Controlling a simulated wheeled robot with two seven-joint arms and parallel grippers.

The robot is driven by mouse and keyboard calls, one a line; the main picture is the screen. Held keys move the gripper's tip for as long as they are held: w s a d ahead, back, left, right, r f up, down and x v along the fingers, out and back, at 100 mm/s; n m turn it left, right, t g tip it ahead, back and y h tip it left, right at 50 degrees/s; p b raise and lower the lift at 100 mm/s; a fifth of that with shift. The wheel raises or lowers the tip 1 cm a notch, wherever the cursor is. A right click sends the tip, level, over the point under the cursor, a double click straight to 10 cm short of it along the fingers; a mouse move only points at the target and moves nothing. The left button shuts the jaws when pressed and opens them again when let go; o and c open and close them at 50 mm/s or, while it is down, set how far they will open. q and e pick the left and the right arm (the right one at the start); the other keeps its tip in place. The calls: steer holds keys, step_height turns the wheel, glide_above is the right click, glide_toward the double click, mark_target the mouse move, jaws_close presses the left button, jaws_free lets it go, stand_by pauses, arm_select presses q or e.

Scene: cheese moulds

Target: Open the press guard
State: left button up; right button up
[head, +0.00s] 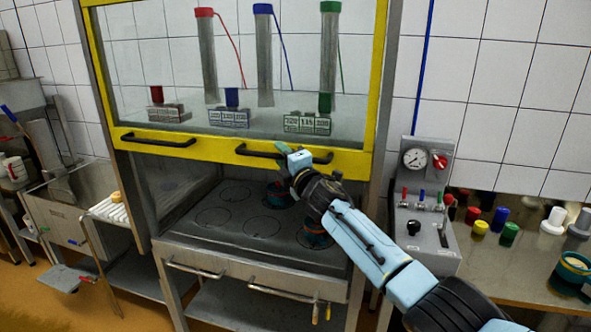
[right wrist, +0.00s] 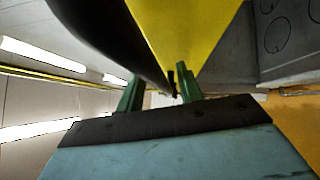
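The press guard (head: 215,147) is a clear pane in a yellow frame, hanging in front of the press in the head view. Its bottom bar carries two black handles, a left handle (head: 158,141) and a right handle (head: 252,152). Below the bar, the space over the press bed shows open. My right gripper (head: 290,168) is at the right handle. In the right wrist view its green fingers (right wrist: 158,88) stand a little apart with the black handle (right wrist: 118,35) running in between them, and they look closed on it. My left gripper is not in view.
Behind the pane hang tubes with red, blue and green caps (head: 263,9) above small labelled blocks (head: 307,124). The dark press bed (head: 212,245) has round marks. A control box with a gauge (head: 415,158) stands at right, a sink (head: 75,205) at left.

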steer(key=p+v, duration=0.1)
steer(key=v, duration=1.2)
